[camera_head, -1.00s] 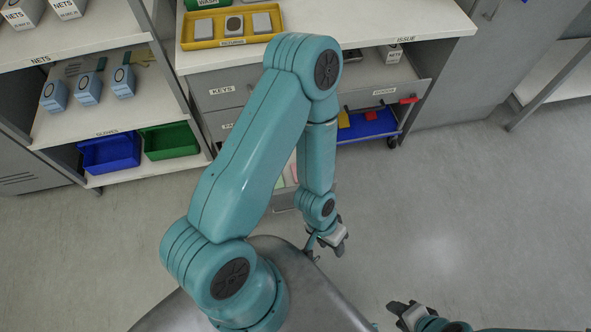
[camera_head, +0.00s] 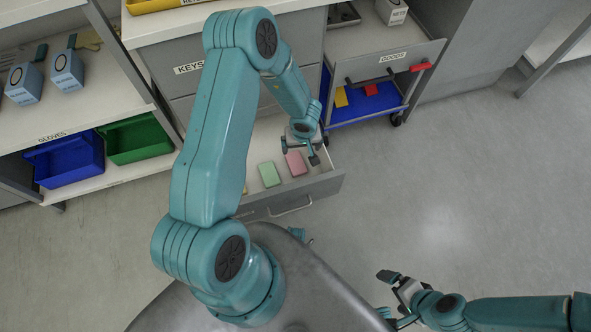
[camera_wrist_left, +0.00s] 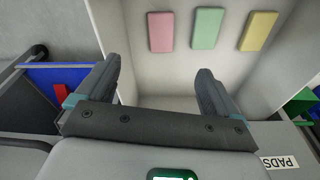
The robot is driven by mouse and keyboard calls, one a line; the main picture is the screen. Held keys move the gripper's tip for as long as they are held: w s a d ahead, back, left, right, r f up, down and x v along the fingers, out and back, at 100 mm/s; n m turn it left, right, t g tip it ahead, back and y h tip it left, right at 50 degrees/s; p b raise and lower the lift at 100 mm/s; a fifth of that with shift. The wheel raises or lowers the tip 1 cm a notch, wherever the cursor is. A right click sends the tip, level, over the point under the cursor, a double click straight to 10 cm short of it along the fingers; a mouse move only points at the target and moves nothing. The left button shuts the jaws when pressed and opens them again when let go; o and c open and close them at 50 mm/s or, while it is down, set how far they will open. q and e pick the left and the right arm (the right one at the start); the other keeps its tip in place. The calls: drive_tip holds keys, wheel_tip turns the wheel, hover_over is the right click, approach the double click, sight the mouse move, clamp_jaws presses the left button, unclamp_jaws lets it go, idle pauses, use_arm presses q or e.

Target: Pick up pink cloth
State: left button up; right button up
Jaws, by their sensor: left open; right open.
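The pink cloth (camera_head: 296,163) is a small flat block lying in the open drawer (camera_head: 325,183). It also shows in the left wrist view (camera_wrist_left: 161,31), at the top, beyond my left fingers. My left gripper (camera_head: 300,152) is open and empty, above the drawer and close to the pink cloth in the head view. In the left wrist view its fingers (camera_wrist_left: 157,80) are spread apart, with a gap to the cloth. My right gripper (camera_head: 388,296) is open and empty at the bottom of the head view, away from the drawer.
A green cloth (camera_head: 269,174) lies beside the pink one, and a yellow cloth (camera_wrist_left: 257,30) lies beyond the green. The drawer walls surround them. A blue tray (camera_head: 366,103) with red and yellow items is at the right. Blue (camera_head: 65,160) and green bins (camera_head: 135,141) stand left.

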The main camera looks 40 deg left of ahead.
use_arm(q)
drive_tip(key=a+f+b, duration=0.1)
drive_tip(key=f+b, duration=0.1)
drive_tip(key=f, duration=0.2)
drive_tip(key=w+a+f+n+b, duration=0.1)
drive_tip(key=f+b, duration=0.2)
drive_tip(key=f, duration=0.2)
drive_tip(key=w+a+f+n+b, duration=0.1)
drive_tip(key=a+f+b, duration=0.1)
drive_tip(key=f+b, duration=0.1)
drive_tip(key=shift+f, duration=0.9)
drive_tip(key=shift+a+f, duration=0.15)
drive_tip(key=shift+f, duration=0.3)
wheel_tip(320, 180, down, 5)
drive_tip(key=b, duration=0.4)
drive_tip(key=shift+w+f, duration=0.15)
use_arm(e)
wheel_tip(320, 180, down, 13)
drive_tip(key=w+d, duration=0.1)
drive_tip(key=shift+w+f+m, duration=0.15)
drive_tip(key=shift+f+m, duration=0.05)
drive_tip(key=shift+m, duration=0.1)
use_arm(q)
drive_tip(key=c, duration=1.1)
